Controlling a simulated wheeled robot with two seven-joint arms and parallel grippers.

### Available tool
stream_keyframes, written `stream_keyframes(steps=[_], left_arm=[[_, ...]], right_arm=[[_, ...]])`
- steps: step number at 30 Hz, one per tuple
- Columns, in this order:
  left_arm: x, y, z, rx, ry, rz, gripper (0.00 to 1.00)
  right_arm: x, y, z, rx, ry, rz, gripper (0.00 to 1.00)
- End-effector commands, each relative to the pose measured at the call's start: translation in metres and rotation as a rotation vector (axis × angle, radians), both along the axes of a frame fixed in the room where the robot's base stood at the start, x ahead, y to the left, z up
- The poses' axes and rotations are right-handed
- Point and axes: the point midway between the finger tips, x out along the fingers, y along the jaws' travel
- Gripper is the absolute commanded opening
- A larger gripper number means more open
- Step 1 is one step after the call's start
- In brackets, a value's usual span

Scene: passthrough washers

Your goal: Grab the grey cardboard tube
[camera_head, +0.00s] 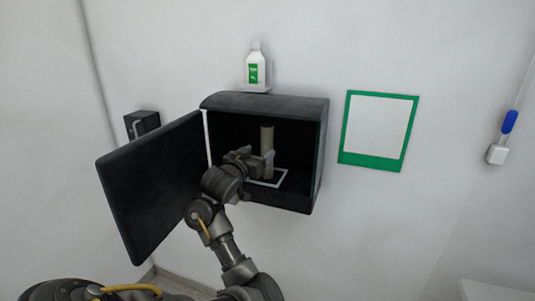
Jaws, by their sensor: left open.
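The grey cardboard tube (267,139) stands upright inside a dark wall box (318,150), on the box floor within a white square outline (272,184). My left gripper (262,160) reaches into the box from the front left and is open at the tube's lower half. The fingers overlap the tube in this view, and I cannot tell whether they touch it. The lower part of the tube is partly hidden by the gripper. My right gripper is not in view.
The box's dark door (152,185) hangs open to the left, close beside my arm. A white bottle with a green label (254,69) stands on a small shelf above the box. A green-framed panel (378,129) is on the wall to the right.

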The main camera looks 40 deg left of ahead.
Motion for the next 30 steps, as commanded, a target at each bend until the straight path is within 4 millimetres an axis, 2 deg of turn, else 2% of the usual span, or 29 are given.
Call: stream_keyframes(steps=[5,9,18,26,30], left_arm=[[0.024,0.003,-0.001,-0.005,0.001,-0.005,0.65],[0.040,0.009,0.001,-0.004,-0.001,-0.005,0.65],[0.050,0.012,0.000,-0.001,0.003,-0.001,0.65],[0.078,0.025,0.006,-0.006,0.003,-0.003,0.65],[0.093,0.029,0.003,-0.002,0.001,-0.003,0.65]], right_arm=[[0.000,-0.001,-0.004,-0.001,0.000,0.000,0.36],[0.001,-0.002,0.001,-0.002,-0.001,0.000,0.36],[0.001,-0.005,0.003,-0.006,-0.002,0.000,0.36],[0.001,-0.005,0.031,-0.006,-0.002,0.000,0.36],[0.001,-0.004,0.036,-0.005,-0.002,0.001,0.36]])
